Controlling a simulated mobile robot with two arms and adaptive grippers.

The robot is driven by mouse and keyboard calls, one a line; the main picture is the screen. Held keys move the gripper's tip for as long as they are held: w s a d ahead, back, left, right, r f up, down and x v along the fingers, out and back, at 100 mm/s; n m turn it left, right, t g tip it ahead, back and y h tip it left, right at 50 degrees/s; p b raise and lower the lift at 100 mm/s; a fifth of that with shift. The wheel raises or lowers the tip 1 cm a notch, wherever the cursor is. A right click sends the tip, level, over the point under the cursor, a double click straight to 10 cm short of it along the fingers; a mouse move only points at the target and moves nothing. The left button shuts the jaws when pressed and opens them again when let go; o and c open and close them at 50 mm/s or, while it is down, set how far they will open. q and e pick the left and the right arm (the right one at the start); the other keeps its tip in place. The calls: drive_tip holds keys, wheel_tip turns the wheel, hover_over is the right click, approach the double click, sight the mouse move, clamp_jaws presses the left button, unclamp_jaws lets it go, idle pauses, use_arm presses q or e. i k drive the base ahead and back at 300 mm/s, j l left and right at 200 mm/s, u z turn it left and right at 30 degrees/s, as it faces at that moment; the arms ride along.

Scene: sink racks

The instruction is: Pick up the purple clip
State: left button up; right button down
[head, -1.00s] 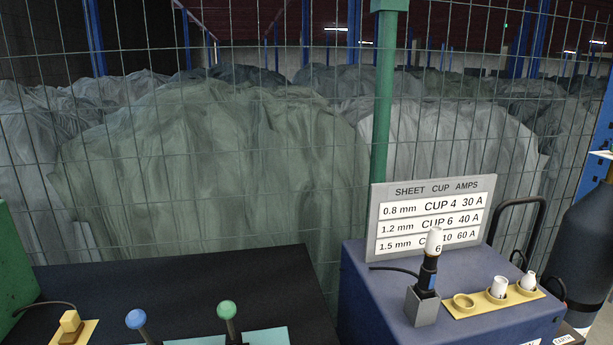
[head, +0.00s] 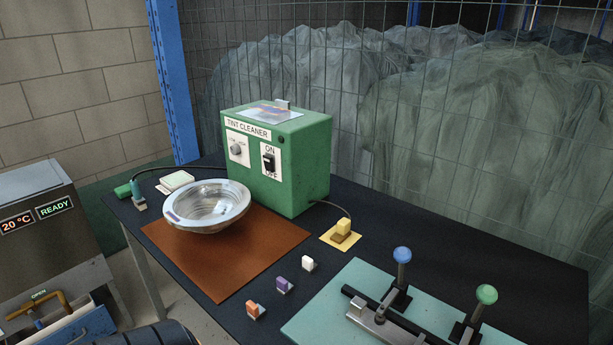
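The purple clip (head: 283,286) is a small purple block with a pale front face. It sits on the dark table top (head: 520,270), right of the brown mat (head: 225,262) and left of the teal mat (head: 330,310). An orange clip (head: 253,309) sits in front of it to the left, and a white clip (head: 308,264) sits behind it to the right. The three stand apart in a slanting row. Nothing is touching the purple clip. Neither of my grippers can be made out in the head view.
A metal bowl (head: 207,206) stands on the brown mat before a green tint cleaner box (head: 280,158). A yellow plug block (head: 342,230) is behind the clips. A clamp fixture with blue (head: 402,255) and green (head: 487,294) knobs stands at right. A wire fence runs behind.

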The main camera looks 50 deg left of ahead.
sight(285, 286)
drive_tip(key=u, duration=1.75)
drive_tip(key=k+j+z, duration=0.2)
drive_tip(key=k+j, duration=0.1)
drive_tip(key=j, duration=0.05)
